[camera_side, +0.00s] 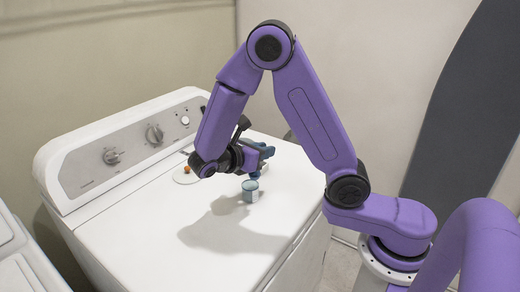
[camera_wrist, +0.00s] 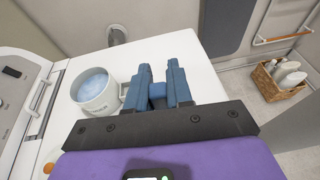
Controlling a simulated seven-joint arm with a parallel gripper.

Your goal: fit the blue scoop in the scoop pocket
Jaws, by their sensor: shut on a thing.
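My gripper (camera_side: 266,152) is above the white machine top, its blue fingers pointing right in the side view. In the wrist view my gripper (camera_wrist: 160,78) is shut on a dark blue piece (camera_wrist: 157,94), which looks like part of the blue scoop. The rest of the scoop's shape is hard to make out against the fingers. A white tub with pale blue contents (camera_wrist: 95,88) stands just left of the fingers. A small grip-like part shows on its right side; whether this is the scoop pocket I cannot tell. A small teal and white cup shape (camera_side: 250,191) shows below my gripper in the side view.
The white machine top (camera_side: 130,230) is mostly clear. A white disc with an orange ball (camera_side: 186,172) lies near the control panel (camera_side: 125,148), which rises along the back. A basket of bottles (camera_wrist: 282,78) stands well off to the right in the wrist view.

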